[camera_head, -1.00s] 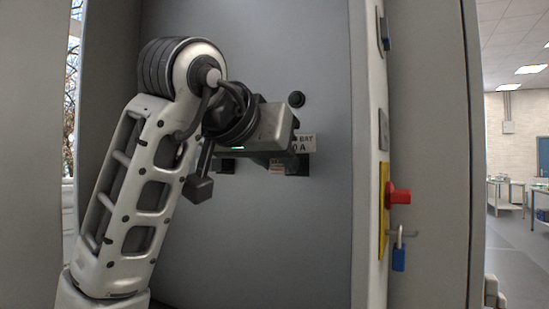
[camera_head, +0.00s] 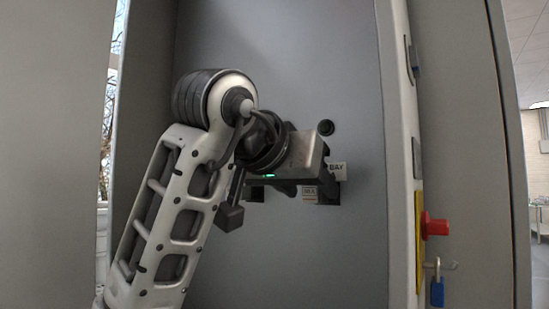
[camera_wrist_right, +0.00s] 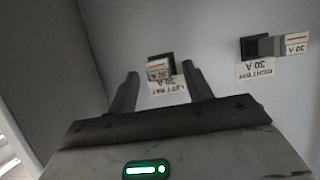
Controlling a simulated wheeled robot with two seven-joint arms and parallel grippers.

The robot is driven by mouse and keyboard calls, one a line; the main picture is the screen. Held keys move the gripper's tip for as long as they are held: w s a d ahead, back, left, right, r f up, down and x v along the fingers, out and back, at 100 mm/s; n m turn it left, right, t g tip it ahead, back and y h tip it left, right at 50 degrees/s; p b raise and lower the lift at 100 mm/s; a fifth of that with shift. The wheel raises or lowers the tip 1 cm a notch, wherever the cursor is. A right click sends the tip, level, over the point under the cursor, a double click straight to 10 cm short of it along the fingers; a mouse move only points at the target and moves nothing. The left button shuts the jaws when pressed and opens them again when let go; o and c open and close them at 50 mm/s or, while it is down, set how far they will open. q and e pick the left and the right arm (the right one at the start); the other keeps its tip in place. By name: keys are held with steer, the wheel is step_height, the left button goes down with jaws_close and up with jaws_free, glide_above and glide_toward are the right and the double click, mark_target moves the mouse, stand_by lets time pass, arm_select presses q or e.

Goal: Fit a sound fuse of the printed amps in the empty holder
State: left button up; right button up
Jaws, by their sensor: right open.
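My right gripper (camera_wrist_right: 161,74) is open, with its two fingers on either side of a tagged fuse (camera_wrist_right: 158,72) at a black holder (camera_wrist_right: 160,61) on the cabinet wall. I cannot tell whether the fingers touch it. My left gripper is not in view.
A pale post on the right carries a red button (camera_head: 435,226) and a blue padlock (camera_head: 437,291). Grey panels close in both sides.

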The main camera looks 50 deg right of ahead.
steer(key=b+v, duration=0.1)
steer(key=v, duration=1.4)
